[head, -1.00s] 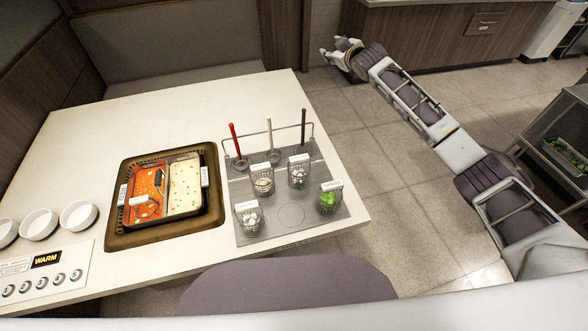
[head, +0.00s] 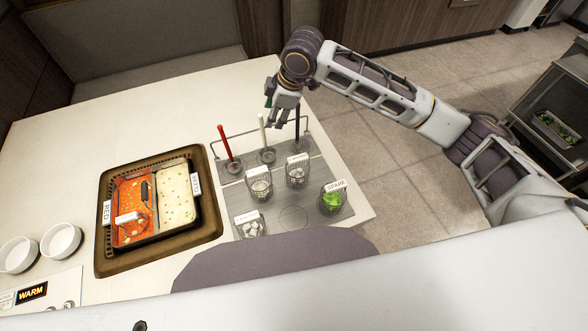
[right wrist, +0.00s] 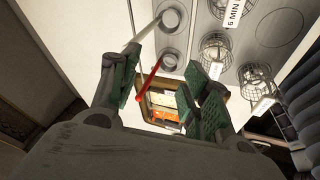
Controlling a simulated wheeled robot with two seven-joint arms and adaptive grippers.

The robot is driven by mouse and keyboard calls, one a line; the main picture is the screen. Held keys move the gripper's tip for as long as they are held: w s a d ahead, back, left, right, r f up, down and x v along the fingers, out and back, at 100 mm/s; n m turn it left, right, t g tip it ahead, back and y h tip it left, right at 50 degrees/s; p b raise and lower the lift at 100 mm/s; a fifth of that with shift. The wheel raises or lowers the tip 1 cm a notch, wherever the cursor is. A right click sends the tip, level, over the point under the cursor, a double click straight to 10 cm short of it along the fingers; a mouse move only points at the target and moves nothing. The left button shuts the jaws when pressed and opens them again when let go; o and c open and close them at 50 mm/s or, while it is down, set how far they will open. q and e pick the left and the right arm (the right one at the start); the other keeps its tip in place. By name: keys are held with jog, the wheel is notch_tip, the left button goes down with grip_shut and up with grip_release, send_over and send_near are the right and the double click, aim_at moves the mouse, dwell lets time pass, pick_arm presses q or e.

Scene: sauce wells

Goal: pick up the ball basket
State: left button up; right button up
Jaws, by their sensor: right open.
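Several wire baskets stand on the grey tray (head: 262,217). The back-left basket (head: 260,187) and back-right basket (head: 297,174) hold whitish pieces, the front-left basket (head: 250,226) holds white cubes, and the front-right basket (head: 332,200) holds greens under a tag reading SPARE. The other tags are too small to read surely, so I cannot tell which is the ball basket. My right gripper (head: 279,121) is open and empty above the rear of the tray, beyond the baskets. In the right wrist view its green-padded fingers (right wrist: 163,92) are apart, with baskets (right wrist: 216,48) to the right.
A red-handled tool (head: 226,145), a white-handled tool (head: 263,135) and a dark-handled tool (head: 297,125) stand upright along the rack at the tray's rear, close to my right gripper. A two-part soup pot (head: 205,225) is at the left, with white bowls (head: 61,240) beyond it.

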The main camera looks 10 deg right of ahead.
aim_at(298, 158)
jog(key=s+d+f+n+g+h, duration=0.1)
jog(key=s+d+n+g+h, duration=0.2)
jog(key=s+d, duration=0.2)
jog(key=shift+s+d+f, duration=0.15)
jog(key=shift+s+d, duration=0.15)
jog(key=shift+s, duration=0.45)
jog(key=shift+f, duration=4.3)
jog(key=shift+w+f, duration=0.15)
jog(key=shift+f, duration=1.15)
jog(key=shift+w+f, duration=0.15)
jog(key=shift+f, duration=1.15)
